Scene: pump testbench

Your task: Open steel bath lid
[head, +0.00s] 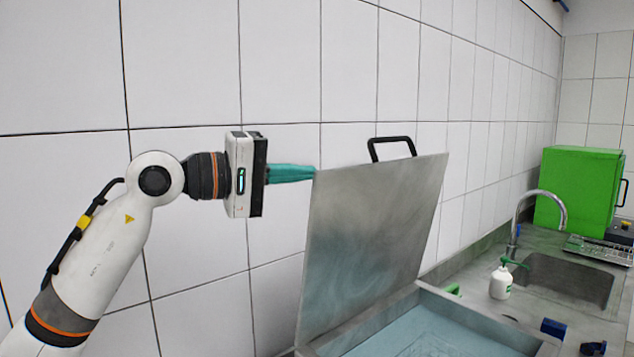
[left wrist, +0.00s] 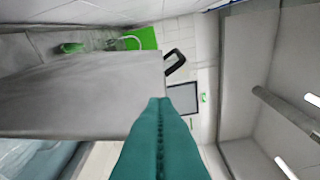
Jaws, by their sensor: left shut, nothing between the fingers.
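The steel bath lid (head: 375,235) stands raised and tilted back toward the tiled wall in the head view, with its black handle (head: 392,148) on the top edge. The bath (head: 480,325) below it is open and shows bluish liquid. My left gripper (head: 314,172) is shut and empty, its teal fingertips at the lid's upper left corner; I cannot tell whether they touch it. In the left wrist view the teal fingers (left wrist: 160,105) are together beside the lid (left wrist: 75,95), and the handle (left wrist: 174,62) shows past them. My right gripper is not in view.
The tiled wall (head: 270,60) is close behind the lid and my left arm.

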